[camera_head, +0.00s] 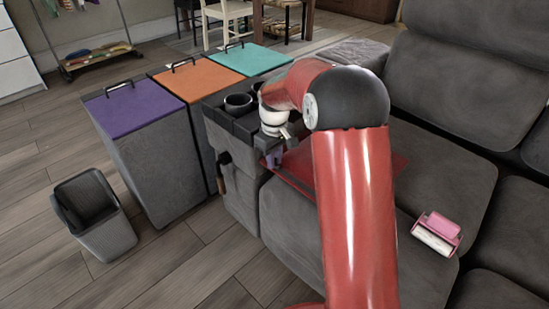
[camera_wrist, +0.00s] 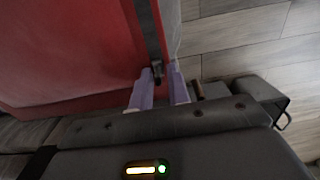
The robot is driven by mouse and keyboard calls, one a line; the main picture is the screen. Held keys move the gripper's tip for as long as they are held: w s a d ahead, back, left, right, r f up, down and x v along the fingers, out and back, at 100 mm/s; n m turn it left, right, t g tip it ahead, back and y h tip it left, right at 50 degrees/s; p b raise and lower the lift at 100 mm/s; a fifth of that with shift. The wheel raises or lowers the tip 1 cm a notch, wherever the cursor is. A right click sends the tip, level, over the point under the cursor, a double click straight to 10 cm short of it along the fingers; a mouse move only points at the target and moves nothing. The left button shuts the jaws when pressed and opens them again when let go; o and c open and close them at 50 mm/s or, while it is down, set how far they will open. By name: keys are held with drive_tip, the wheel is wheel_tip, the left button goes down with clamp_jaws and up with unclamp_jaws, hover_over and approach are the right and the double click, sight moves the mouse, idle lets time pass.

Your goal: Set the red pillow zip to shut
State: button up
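The red pillow (camera_head: 300,172) lies on the grey sofa seat, partly hidden behind my arm in the head view. In the wrist view, the pillow (camera_wrist: 75,50) fills the upper left. A dark zip strip (camera_wrist: 148,25) runs along its right edge, with a small dark zip pull (camera_wrist: 157,72) at the lower end of the visible strip. My gripper (camera_wrist: 161,72) has pale purple fingers, slightly apart, one on each side of the pull. A narrow gap shows beside the pull; firm contact is not visible. In the head view, my gripper (camera_head: 273,158) is at the pillow's left edge.
The sofa armrest (camera_head: 238,190) with dark cups (camera_head: 238,102) stands close beside my gripper. Bins with purple (camera_head: 136,105), orange and teal lids stand to the left. A grey basket (camera_head: 95,215) is on the floor. A pink-and-white roller (camera_head: 437,233) lies on the seat.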

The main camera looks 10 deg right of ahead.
drive_tip(key=shift+r, duration=3.9)
drive_tip(key=s+d+r+m+t, duration=0.1)
drive_tip(key=s+r+m, duration=0.15)
drive_tip(key=s, duration=0.45)
drive_tip(key=s+r+m+t, duration=0.1)
drive_tip(key=s+r+t, duration=0.1)
drive_tip(key=s+r, duration=0.35)
drive_tip(key=s+d+r+m+t, duration=0.1)
drive_tip(key=s+r, duration=0.1)
drive_tip(key=s, duration=0.7)
drive_tip(key=s+f+m+t, duration=0.1)
drive_tip(key=s+f+m, duration=0.1)
drive_tip(key=s, duration=0.7)
drive_tip(key=shift+s+d+f+t, duration=0.2)
drive_tip(key=shift+s+f+t, duration=0.1)
drive_tip(key=shift+s+f, duration=0.15)
drive_tip(key=shift+d+m, duration=0.15)
drive_tip(key=shift+m, duration=0.1)
